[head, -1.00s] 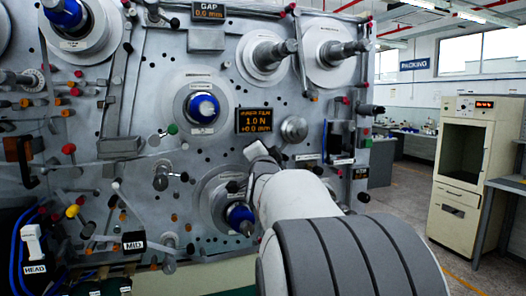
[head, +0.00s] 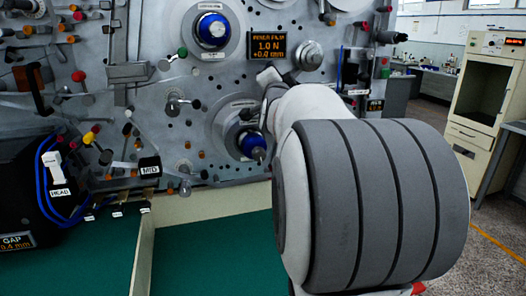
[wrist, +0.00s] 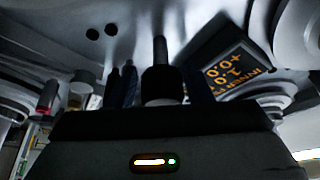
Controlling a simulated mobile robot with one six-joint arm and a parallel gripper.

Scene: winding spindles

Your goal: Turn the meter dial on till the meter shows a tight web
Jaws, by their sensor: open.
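The meter (head: 273,47) is a dark display with orange text on the grey machine face, reading 1.0 N and +0.0 mm. A round silver knob (head: 308,55), which looks like the dial, sits just right of it. My gripper (head: 268,77) is just below the meter, left of and below the knob, and apart from the knob in the head view. It is open, and its fingers are mostly hidden by my arm. In the wrist view the meter (wrist: 230,72) appears upside down, right of centre. I cannot tell the knob there.
Blue-cored spindles stick out above left (head: 212,30) and below (head: 252,146) my gripper. Levers and coloured knobs crowd the panel's left side. A black box (head: 18,240) reading GAP 0.4 mm stands at lower left. A cream cabinet (head: 487,88) stands at right, with open floor before it.

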